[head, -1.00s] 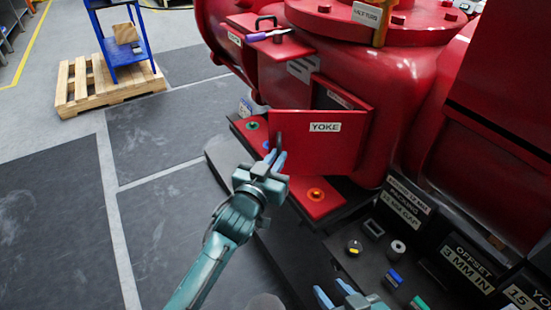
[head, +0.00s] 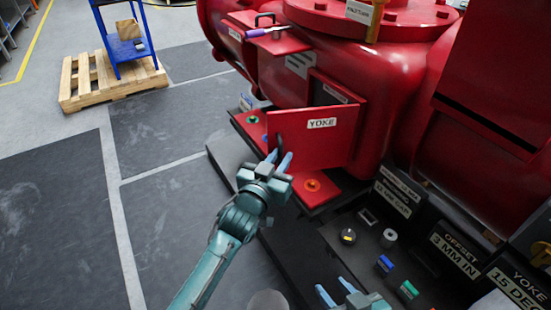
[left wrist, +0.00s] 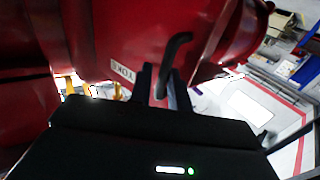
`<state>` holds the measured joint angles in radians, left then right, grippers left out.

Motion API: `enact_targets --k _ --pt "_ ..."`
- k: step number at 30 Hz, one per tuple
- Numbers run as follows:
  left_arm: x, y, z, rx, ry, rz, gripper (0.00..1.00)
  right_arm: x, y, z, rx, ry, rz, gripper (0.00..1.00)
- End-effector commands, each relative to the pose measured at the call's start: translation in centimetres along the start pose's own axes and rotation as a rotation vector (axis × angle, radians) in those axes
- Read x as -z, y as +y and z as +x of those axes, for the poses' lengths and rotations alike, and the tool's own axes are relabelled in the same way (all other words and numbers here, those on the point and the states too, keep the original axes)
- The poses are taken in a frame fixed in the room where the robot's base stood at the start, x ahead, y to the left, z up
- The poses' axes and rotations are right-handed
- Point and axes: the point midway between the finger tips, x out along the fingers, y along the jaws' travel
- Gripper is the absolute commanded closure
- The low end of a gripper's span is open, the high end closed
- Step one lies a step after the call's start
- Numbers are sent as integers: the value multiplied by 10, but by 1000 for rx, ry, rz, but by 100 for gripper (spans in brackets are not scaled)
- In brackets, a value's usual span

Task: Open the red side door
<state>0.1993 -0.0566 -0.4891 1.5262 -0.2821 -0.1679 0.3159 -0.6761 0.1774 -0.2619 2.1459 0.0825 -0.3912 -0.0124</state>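The red side door (head: 338,142), labelled YOKE, stands ajar, swung out from its red frame in the head view. Its black handle (head: 280,141) is at the door's left edge. My left gripper (head: 278,161) is at the handle with its fingers apart. In the left wrist view the curved black handle (left wrist: 176,48) reaches down between my left fingertips (left wrist: 162,78), and the YOKE label shows beside them. Whether the fingers touch the handle is unclear. My right gripper (head: 335,290) is low in the head view, fingers apart and empty, partly cut off.
A red shelf (head: 268,37) with a purple-handled tool is above left of the door. A black bench (head: 345,225) below holds small coloured parts and label plates. A wooden pallet (head: 85,92) with a blue stand is far left. Grey floor between is clear.

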Motion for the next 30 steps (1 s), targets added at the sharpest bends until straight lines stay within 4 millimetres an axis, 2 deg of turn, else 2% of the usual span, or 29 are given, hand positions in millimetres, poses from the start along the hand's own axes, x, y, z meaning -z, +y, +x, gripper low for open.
enact_targets --k 1,7,18,23,30 --pt "3 11 1 -18 8 -6 84 1 0 0 0 1 0 64" --pt "3 11 1 -17 7 -6 68 2 0 0 0 5 0 64" --pt "2 7 -4 -11 3 -4 68 4 0 -1 0 8 0 64" --pt "1 7 -28 -12 1 -4 68 5 0 -2 -1 7 -1 64" --pt "1 8 -83 -15 1 -4 68 3 0 -1 -3 3 -3 64"
